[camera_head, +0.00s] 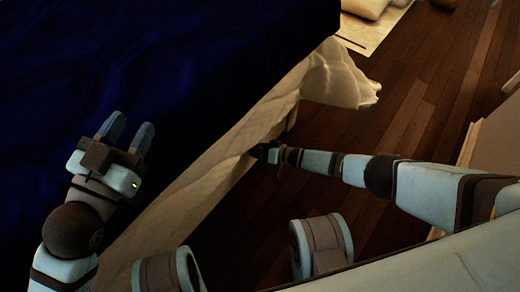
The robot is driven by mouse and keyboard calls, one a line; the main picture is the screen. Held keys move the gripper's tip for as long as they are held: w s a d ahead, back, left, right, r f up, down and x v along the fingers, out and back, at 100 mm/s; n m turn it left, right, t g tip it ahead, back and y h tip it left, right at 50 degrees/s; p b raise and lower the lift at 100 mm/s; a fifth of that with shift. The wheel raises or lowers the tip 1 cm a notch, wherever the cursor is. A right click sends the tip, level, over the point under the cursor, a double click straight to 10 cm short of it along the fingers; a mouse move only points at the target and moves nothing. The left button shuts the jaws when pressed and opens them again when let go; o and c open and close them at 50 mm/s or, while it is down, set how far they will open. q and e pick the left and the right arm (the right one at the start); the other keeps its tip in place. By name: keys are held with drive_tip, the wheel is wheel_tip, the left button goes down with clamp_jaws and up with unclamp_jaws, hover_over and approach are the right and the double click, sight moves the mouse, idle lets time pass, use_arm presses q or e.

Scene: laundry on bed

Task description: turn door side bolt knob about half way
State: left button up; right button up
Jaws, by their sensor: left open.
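No door, bolt or knob can be made out in the head view. My left gripper (126,130) is at the left, over the dark blue bed cover, with its two light blue fingers apart and nothing seen between them. My right arm reaches in from the right, above the wooden floor. Its gripper (262,152) points left beside the hanging beige cloth at the bed's side. Its fingers are small and dark, so I cannot tell whether they are open or touch the cloth.
The bed (190,60) with its dark blue cover fills the left. Beige cloth (335,78) hangs over its edge to the floor. A pale rug (362,38) with a cushion lies at the top. A pale panel (470,143) stands at the right. Wooden floor (410,115) between is clear.

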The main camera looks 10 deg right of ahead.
use_arm(q)
drive_tip(key=s+n+p, duration=0.1)
drive_tip(key=p, duration=0.1)
drive_tip(key=s+d+n+g+p, duration=0.1)
drive_tip(key=n+p, duration=0.1)
drive_tip(key=s+d+n+y+p, duration=0.1)
drive_tip(key=p, duration=0.2)
drive_tip(key=shift+g, duration=0.4)
use_arm(e)
drive_tip(key=v, duration=1.3)
drive_tip(key=shift+s+d+r, duration=0.2)
drive_tip(key=shift+s, duration=0.1)
